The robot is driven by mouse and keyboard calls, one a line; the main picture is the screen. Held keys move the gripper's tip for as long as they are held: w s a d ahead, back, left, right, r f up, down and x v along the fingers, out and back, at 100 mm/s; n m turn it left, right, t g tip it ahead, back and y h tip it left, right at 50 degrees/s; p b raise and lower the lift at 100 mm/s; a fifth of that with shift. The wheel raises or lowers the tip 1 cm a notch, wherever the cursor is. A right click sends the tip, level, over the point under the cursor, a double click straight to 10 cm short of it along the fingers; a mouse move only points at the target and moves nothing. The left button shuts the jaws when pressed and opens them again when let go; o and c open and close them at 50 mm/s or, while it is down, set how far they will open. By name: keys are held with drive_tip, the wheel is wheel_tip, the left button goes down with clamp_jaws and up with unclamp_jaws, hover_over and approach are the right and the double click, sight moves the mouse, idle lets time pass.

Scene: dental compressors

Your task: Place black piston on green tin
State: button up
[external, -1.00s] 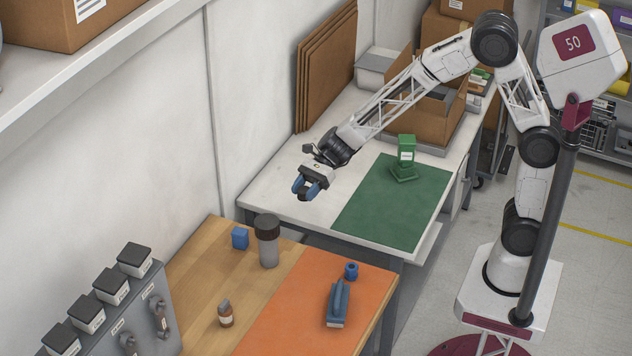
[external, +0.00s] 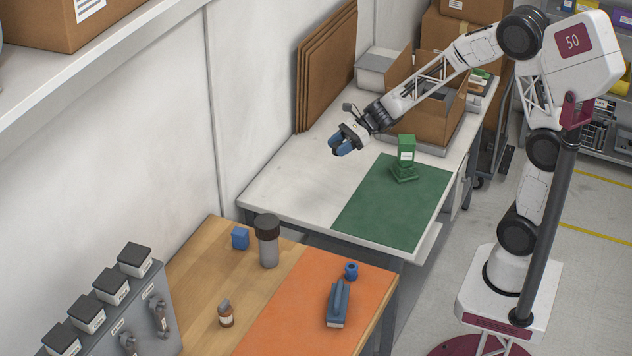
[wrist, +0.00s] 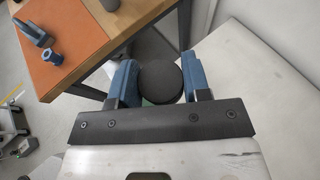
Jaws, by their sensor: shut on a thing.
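My gripper (external: 345,144) is above the white table, left of the green tin (external: 406,152) and apart from it. In the wrist view my gripper's blue fingers (wrist: 160,85) are shut on the black piston (wrist: 160,80), whose round dark top shows between them. The piston is hard to make out in the external view. The green tin has a pale label and a wider stepped base. It stands upright near the back of the green mat (external: 390,220). I cannot make out the tin in the wrist view.
An open cardboard box (external: 425,115) stands behind the tin. Brown panels (external: 327,65) lean on the wall. The front table holds a dark-lidded jar (external: 268,245), a blue cube (external: 240,238) and a blue tool (external: 338,305). The white table's left part is clear.

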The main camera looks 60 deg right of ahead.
drive_tip(key=s+d+r+m+t+h, duration=0.1)
drive_tip(key=s+d+m+t+h, duration=0.35)
drive_tip(key=d, duration=1.05)
drive_tip(key=m+h, duration=0.2)
drive_tip(key=m, duration=0.1)
hover_over(407, 138)
drive_tip(key=shift+s+a+r+n+t, duration=0.1)
drive_tip(key=shift+r+n+t, duration=0.15)
drive_tip(key=shift+r, duration=0.05)
drive_tip(key=shift+f, duration=0.1)
drive_tip(key=shift+f, duration=1.9)
drive_tip(key=shift+f, duration=2)
drive_tip(key=shift+f, duration=0.1)
